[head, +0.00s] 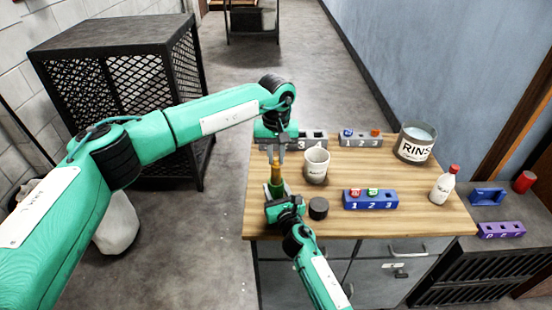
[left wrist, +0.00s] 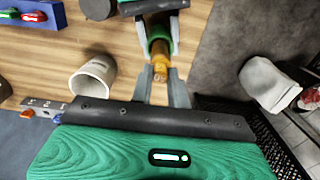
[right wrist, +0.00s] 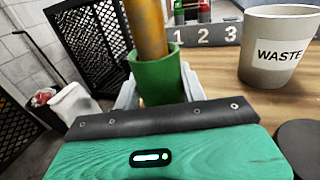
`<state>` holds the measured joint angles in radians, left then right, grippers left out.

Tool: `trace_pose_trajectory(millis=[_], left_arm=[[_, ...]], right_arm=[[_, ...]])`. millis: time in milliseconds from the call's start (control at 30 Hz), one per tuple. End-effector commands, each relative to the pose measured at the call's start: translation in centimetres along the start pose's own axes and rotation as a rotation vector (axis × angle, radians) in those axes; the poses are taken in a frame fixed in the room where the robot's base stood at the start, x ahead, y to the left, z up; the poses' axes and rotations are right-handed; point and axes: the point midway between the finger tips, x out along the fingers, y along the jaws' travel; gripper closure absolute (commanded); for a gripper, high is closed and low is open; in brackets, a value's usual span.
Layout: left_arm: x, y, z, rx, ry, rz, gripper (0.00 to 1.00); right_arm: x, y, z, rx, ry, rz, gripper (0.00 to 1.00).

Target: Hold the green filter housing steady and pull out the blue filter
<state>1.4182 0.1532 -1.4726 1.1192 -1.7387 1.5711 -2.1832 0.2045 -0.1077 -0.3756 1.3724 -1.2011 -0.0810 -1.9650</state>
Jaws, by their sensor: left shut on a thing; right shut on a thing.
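The green filter housing (head: 277,187) stands upright at the table's left edge and also shows in the right wrist view (right wrist: 158,75). An orange-yellow filter (right wrist: 147,28) rises from its open top; I see no blue filter in the housing. My right gripper (head: 275,190) is shut on the housing. My left gripper (head: 277,152) comes from above and is shut on the upper end of the orange filter, which shows between its fingers in the left wrist view (left wrist: 160,70). The filter's lower end is hidden inside the housing.
The white waste cup (head: 316,165) stands close right of the housing, with a dark round puck (head: 318,208) nearby. A blue rack (head: 371,200), grey racks (head: 360,140), a rinse pot (head: 415,143) and a red-capped bottle (head: 444,186) are on the table (head: 420,215). A black mesh cabinet (head: 115,75) stands left.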

Motion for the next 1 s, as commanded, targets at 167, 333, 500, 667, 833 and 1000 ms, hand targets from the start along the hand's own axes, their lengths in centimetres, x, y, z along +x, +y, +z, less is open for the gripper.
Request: trace_pose_trajectory(millis=[167,333,500,667,833,1000], left_arm=[[-0.9,0.0,0.0,0.000,0.001,-0.001,1.00],[-1.8,0.0,0.0,0.000,0.001,-0.001,1.00],[-2.7,0.0,0.0,0.000,0.001,0.000,1.00],[-3.4,0.0,0.0,0.000,0.000,0.000,1.00],[-4.3,0.0,0.0,0.000,0.001,-0.001,1.00],[-4.9,0.0,0.0,0.000,0.001,0.000,1.00]], right_arm=[[0.0,0.0,-0.1,0.000,0.001,0.000,0.92],[0.0,0.0,-0.1,0.000,0.001,0.000,0.92],[0.0,0.0,-0.1,0.000,0.001,0.000,0.92],[0.0,0.0,-0.1,0.000,0.001,0.000,0.92],[0.0,0.0,-0.1,0.000,0.001,0.000,0.92],[0.0,0.0,-0.1,0.000,0.001,0.000,0.92]])
